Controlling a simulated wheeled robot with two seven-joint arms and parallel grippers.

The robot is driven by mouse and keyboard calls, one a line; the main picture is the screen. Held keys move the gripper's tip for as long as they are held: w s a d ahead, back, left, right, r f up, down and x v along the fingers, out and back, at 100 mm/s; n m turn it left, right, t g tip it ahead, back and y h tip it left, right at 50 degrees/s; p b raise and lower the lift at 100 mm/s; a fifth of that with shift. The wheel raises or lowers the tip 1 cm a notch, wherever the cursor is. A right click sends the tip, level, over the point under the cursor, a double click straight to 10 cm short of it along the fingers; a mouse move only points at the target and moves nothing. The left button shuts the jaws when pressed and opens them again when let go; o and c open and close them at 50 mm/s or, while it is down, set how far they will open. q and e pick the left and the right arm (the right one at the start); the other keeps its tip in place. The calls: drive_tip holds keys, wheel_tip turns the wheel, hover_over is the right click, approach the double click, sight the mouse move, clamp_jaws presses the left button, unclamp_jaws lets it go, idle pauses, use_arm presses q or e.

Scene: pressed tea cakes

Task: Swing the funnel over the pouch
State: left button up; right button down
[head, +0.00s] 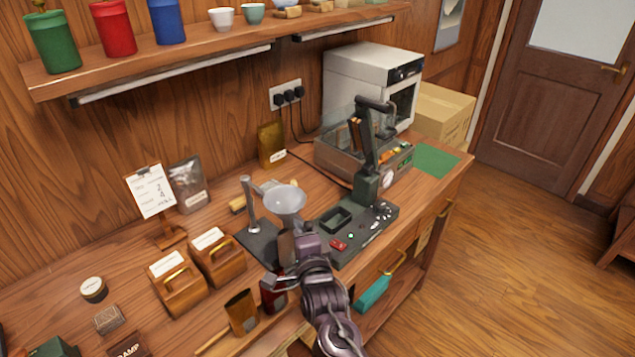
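The pale grey funnel (285,199) sits beside the top of a short metal post (250,205) that rises from a dark base plate (256,243). My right gripper (292,246) is just below and in front of the funnel, over the plate's right part. I cannot tell whether it touches anything or how far its fingers are apart. A dark grey pouch (189,184) with a pale label stands by the wall at left, and a gold pouch (271,145) stands farther back. Any pouch on the base plate is hidden by my gripper. My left gripper is out of view.
A dark press (366,185) with a tall lever stands right of the funnel, with a clear-sided box (333,160) behind it. Wooden boxes with handles (218,257), a scoop cup (241,312) and a dark red container (273,293) are near the front edge. A shelf (190,62) hangs above.

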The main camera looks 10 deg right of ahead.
drive_tip(key=shift+s+a+f, duration=0.15)
drive_tip(key=shift+a, duration=0.3)
drive_tip(key=s+d+b, duration=0.1)
drive_tip(key=s+b, duration=0.1)
drive_tip(key=s, duration=0.5)
drive_tip(key=shift+s+d, duration=0.2)
drive_tip(key=shift+s, duration=0.1)
